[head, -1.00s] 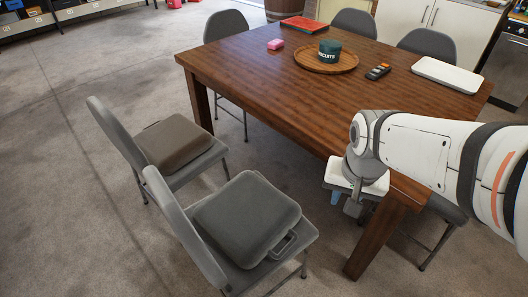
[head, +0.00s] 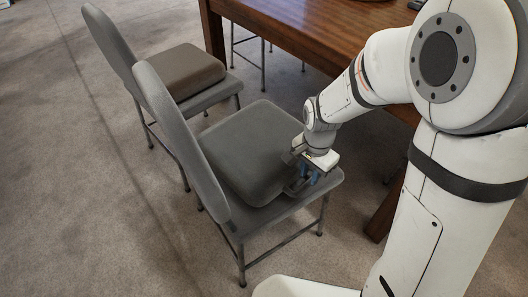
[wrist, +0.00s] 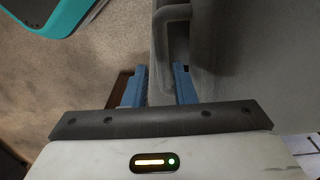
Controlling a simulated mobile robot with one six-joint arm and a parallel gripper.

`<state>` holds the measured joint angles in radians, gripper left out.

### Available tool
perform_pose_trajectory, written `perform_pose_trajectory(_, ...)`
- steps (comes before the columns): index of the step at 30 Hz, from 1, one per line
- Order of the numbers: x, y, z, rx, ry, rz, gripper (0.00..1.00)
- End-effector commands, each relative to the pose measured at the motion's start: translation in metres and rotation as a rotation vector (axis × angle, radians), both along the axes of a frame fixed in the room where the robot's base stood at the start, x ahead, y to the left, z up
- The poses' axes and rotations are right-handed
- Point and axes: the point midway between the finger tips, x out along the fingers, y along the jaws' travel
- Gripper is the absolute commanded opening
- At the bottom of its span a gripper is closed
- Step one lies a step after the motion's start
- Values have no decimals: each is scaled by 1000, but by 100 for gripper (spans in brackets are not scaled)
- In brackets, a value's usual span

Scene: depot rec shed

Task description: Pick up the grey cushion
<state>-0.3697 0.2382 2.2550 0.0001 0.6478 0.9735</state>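The grey cushion (head: 255,150) lies flat on the seat of the nearer grey folding chair (head: 175,130). In the wrist view the cushion (wrist: 245,60) fills the right side, with its carry handle (wrist: 172,14) as a loop at top centre. My gripper (head: 305,178) is at the cushion's right edge, low over the seat, by the handle side. In the wrist view its two blue fingers (wrist: 160,85) stand apart, with part of the handle seeming to run down toward the gap. Contact with the handle cannot be made out.
A second chair with a brown cushion (head: 178,70) stands behind to the left. The wooden table (head: 285,35) is at the back right, its leg close to my arm. A teal-edged object (wrist: 60,22) shows at the wrist view's top left. Carpet at left is clear.

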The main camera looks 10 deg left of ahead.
Motion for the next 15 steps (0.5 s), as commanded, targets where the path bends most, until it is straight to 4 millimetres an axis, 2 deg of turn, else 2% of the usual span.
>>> perform_pose_trajectory(1,-1,0,-9,-1,3,0,24)
perform_pose_trajectory(7,1,0,-25,0,1,2,24)
perform_pose_trajectory(15,4,1,-63,-1,2,3,24)
